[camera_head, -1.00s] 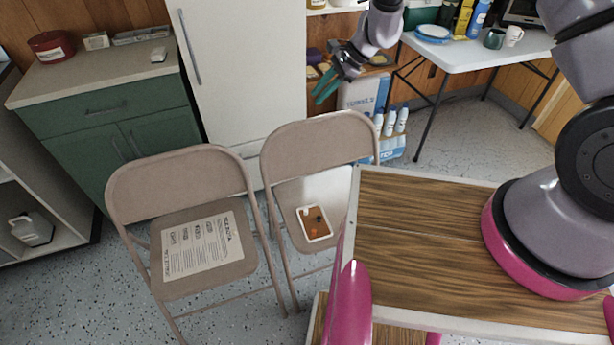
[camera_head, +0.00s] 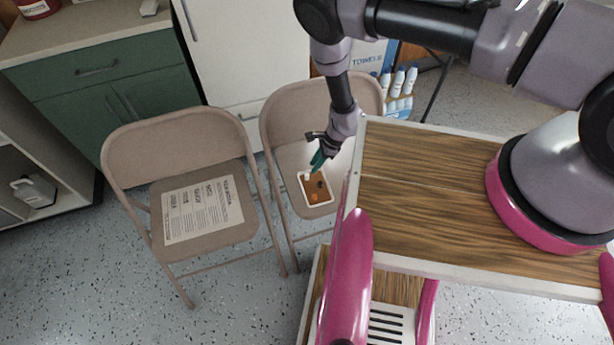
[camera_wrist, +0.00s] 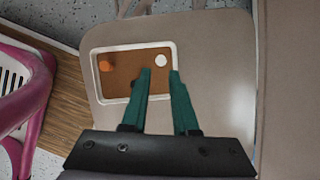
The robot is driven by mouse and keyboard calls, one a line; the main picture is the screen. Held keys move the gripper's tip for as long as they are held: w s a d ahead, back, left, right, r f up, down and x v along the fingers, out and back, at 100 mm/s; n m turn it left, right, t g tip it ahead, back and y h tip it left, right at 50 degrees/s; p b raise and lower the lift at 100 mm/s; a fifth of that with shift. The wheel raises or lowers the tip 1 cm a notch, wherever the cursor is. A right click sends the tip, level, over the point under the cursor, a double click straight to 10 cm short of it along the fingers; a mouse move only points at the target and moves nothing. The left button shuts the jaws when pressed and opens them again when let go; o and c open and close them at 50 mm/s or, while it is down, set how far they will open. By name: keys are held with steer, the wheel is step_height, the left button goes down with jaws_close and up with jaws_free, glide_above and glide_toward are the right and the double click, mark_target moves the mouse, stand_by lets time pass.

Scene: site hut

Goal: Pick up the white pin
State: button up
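The white pin (camera_wrist: 161,60) shows in the wrist view as a small round white spot on the brown floor of a shallow white-rimmed tray (camera_wrist: 96,83). The tray (camera_head: 331,199) lies on the seat of the right folding chair. My gripper (camera_wrist: 160,71) has two green fingers, open, with an empty gap between them. In the wrist view the pin appears just beyond the fingertips, in line with the gap. In the head view my gripper (camera_head: 318,160) is over the tray's far edge. Its height above the pin is hard to tell.
An orange piece (camera_wrist: 105,64) and a dark piece, partly hidden by a finger, are also in the tray. The chair's backrest (camera_head: 290,108) rises behind it. A left chair (camera_head: 218,240) holds a printed sheet. A wood-topped surface (camera_head: 420,180) stands close on the right.

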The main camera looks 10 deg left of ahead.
mark_target(307, 175)
steer(key=shift+x, duration=3.15)
steer(key=shift+w, duration=0.1)
jaws_close()
